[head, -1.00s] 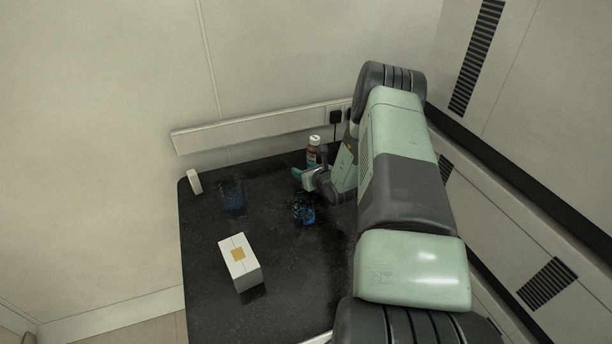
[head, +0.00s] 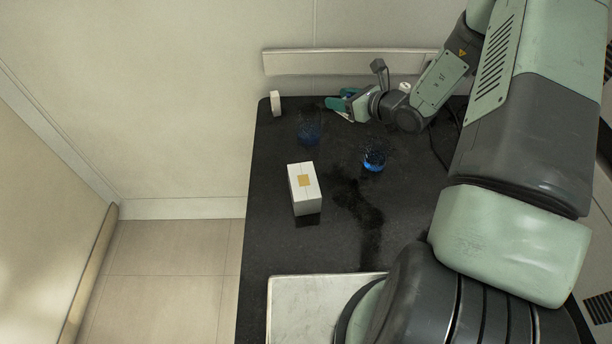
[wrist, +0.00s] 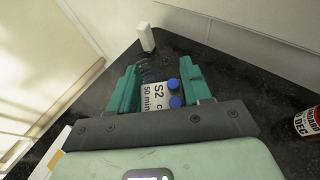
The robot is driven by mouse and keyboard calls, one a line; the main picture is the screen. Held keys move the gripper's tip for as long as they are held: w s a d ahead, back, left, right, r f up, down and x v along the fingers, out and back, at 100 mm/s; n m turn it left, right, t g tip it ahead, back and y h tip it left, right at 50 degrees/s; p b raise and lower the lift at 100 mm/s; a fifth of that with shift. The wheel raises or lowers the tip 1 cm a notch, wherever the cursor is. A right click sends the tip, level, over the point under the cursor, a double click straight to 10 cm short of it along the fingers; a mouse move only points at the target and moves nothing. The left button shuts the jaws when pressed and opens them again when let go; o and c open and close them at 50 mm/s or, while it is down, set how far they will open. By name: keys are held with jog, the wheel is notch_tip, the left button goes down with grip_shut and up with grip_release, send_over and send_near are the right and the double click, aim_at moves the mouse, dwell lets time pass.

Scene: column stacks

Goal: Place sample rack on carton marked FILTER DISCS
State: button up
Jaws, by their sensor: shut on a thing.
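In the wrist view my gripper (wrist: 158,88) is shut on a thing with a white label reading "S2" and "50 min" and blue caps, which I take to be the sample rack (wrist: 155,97). My gripper's teal fingers stand on either side of it. In the head view my gripper (head: 347,105) is over the back of the dark table; the rack is mostly hidden there. A white carton with an orange label (head: 306,190) stands on the table, nearer than my gripper and to its left. Its lettering is too small to read.
Two blue see-through vessels stand on the table, one (head: 309,134) behind the carton, one (head: 374,160) to its right. A small white block (head: 276,103) stands at the back left corner. The table (head: 275,225) is bare left of the carton.

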jog(key=s+a+r+n+g+y, duration=0.2)
jog(key=s+a+n+g+y, duration=0.15)
jog(key=s+a, duration=0.35)
jog(key=n+g, duration=0.6)
jog(key=g, duration=0.1)
send_over(292, 181)
notch_tip(292, 181, down, 3)
jog(key=shift+f+y, duration=0.15)
jog(key=shift+y, duration=0.3)
jog(key=shift+f, duration=2.35)
jog(key=shift+f, duration=0.1)
jog(key=o, duration=1.1)
jog(key=shift+c, duration=0.2)
